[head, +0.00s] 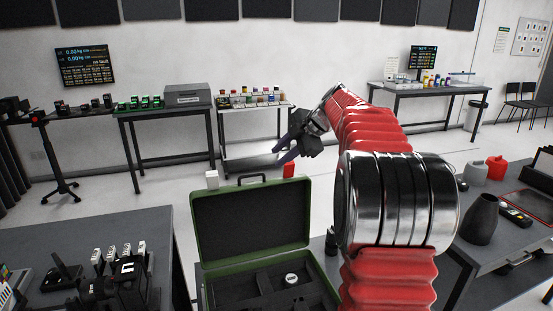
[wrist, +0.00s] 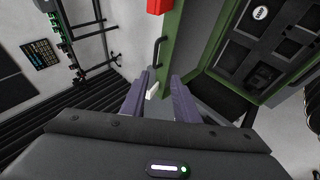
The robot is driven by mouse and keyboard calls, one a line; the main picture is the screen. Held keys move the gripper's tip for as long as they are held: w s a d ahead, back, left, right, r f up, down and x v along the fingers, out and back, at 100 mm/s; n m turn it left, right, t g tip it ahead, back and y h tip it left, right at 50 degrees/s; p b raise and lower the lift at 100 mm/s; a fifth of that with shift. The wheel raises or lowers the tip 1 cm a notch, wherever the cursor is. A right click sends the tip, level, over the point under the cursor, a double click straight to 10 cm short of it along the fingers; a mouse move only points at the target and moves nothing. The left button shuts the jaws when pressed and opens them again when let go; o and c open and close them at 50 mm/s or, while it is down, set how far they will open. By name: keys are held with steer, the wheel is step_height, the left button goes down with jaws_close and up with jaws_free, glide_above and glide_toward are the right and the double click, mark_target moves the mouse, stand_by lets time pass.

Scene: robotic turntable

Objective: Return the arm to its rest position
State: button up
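My red bellows-covered arm with its shiny metal joint rises at the right of the head view. Its end bends left, and my gripper (head: 283,157) hangs in the air behind the raised lid of the green case (head: 202,262). In the wrist view my gripper (wrist: 160,80) shows two dark purple fingers spread apart. No object is held between them. A small white item (wrist: 153,90) shows in the gap, beyond the fingers. The case (wrist: 177,40) is also in the wrist view, open, with dark foam and a round white-topped piece (wrist: 260,13).
A white block (head: 212,180) and a red block (head: 288,170) stand behind the lid. Benches (head: 165,112) line the back wall.

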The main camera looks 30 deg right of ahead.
stand_by(0.6)
steer(key=w+d+r+m+t+h, duration=0.4)
steer(key=d+r+m+t+h, duration=0.2)
steer(key=d+h, duration=0.15)
steer(key=s+a+f+m+g+h, duration=0.1)
steer(key=s+f+m+g+h, duration=0.3)
steer(key=s+m, duration=0.65)
steer(key=s+a+f+m+g+y, duration=0.1)
steer(key=s+a+f+g+y, duration=0.15)
steer(key=s+a+f, duration=0.55)
steer(key=s+a+f+m+g+y, duration=0.1)
steer(key=s+a+f+g+y, duration=0.2)
steer(key=s+a, duration=0.75)
steer(key=s+a+f+n+y, duration=0.1)
steer(key=s+a+f+y, duration=0.1)
steer(key=s+a, duration=0.9)
steer(key=a+t, duration=0.1)
steer(key=a, duration=0.2)
steer(key=shift+s+f+y, duration=0.25)
steer(key=shift+y, duration=0.15)
